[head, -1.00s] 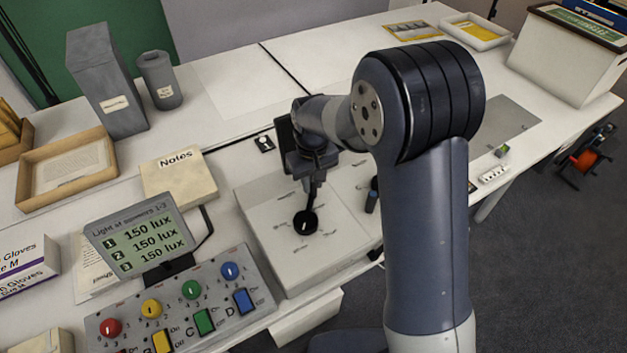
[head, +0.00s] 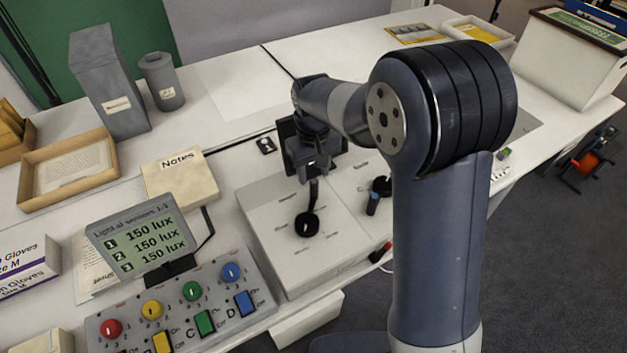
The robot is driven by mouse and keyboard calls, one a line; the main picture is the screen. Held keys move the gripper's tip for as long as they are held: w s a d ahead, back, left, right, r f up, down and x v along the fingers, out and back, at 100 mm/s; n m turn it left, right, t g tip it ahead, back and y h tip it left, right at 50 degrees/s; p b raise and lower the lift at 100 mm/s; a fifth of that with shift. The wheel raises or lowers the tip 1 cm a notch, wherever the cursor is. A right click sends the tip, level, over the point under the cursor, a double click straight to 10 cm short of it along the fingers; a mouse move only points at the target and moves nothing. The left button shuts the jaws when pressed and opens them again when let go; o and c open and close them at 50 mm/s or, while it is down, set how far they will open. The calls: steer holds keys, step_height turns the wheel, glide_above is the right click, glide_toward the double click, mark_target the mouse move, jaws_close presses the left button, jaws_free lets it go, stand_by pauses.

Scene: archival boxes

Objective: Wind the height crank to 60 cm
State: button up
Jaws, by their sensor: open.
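A pale box (head: 275,254) on the desk carries a round black dial (head: 307,225) with a white mark and small labels around it. To its right, a second black control (head: 381,186) has an upright grip with a bluish side (head: 373,203); it looks like a crank. A black and red handle (head: 381,252) shows at the desk's front edge. I cannot tell which part is the height crank, and no centimetre reading is legible. My gripper (head: 314,172) is open, pointing down above and behind the dial. A dark upright piece shows between them; whether they touch is unclear.
A control panel (head: 178,315) with coloured knobs and switches stands front left, below a display (head: 141,237) reading 150 lux three times. A Notes block (head: 179,178) lies behind. My arm hides part of the desk's right side.

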mark_target(314, 181)
step_height(314, 181, up, 6)
steer(key=shift+r, duration=0.1)
stand_by(0.8)
step_height(314, 181, down, 11)
steer(key=shift+d, duration=0.1)
stand_by(0.4)
